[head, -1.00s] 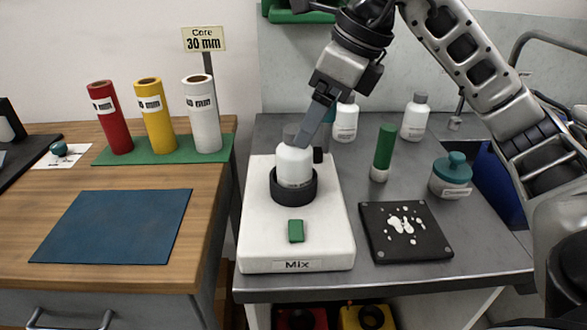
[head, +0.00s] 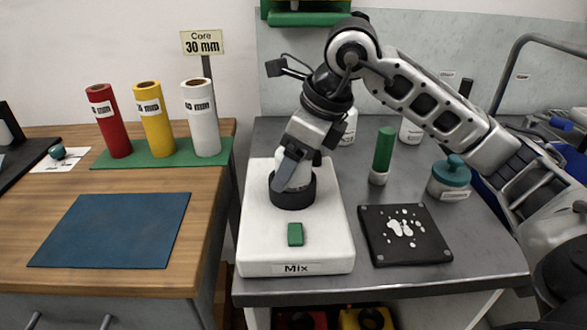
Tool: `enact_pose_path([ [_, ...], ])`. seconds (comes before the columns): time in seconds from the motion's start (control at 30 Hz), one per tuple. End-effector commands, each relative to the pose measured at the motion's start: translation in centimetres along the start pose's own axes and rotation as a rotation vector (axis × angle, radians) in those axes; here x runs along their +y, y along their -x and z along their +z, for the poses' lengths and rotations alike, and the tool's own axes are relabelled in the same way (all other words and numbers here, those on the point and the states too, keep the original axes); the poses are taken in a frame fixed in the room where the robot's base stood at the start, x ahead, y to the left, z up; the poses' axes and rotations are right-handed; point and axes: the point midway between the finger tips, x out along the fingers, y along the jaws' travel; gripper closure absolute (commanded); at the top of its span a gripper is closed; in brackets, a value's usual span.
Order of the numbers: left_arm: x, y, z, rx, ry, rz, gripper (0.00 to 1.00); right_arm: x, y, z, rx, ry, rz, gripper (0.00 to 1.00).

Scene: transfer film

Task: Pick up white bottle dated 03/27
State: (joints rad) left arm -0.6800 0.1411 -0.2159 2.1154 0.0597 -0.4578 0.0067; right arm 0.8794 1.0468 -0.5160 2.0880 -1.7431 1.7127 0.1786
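A white bottle (head: 301,178) stands in the dark round holder (head: 292,197) of the white mixer marked "Mix" (head: 325,225). My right gripper (head: 290,177) comes down over this bottle from above, one finger lying across its front. The bottle's top is hidden, and I cannot tell whether the fingers are shut on it. Two more white bottles stand at the back of the grey bench, one partly behind my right arm (head: 350,127) and one farther right (head: 410,132). I can read no date on any bottle. My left gripper is not in view.
On the grey bench stand a green-topped cylinder (head: 383,150), a teal-lidded jar (head: 450,177) and a black plate with white spots (head: 405,245). The wooden table at left holds red, yellow and white rolls (head: 203,120) and a clear blue mat (head: 110,230).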

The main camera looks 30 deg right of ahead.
Motion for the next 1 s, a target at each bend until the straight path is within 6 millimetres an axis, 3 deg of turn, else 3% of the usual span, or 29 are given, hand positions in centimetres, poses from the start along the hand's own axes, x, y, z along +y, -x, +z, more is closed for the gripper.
enact_pose_path([
  [0.03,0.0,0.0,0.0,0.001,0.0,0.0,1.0,0.0,0.0,0.0,0.0,0.0,0.0,0.43],
  [0.17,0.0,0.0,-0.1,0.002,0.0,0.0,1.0,0.0,0.0,0.0,0.0,0.0,0.0,0.78],
  [0.27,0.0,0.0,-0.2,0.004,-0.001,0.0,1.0,0.0,0.1,0.0,-0.002,0.0,-0.001,0.82],
  [0.67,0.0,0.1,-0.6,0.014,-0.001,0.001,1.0,-0.1,1.5,0.7,-0.005,-0.001,-0.003,0.82],
  [0.77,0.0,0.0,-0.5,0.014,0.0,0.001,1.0,-0.1,2.9,1.3,-0.007,0.0,-0.003,0.82],
  [1.0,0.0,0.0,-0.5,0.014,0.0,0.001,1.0,1.8,8.3,0.0,-0.007,0.002,-0.007,0.82],
])
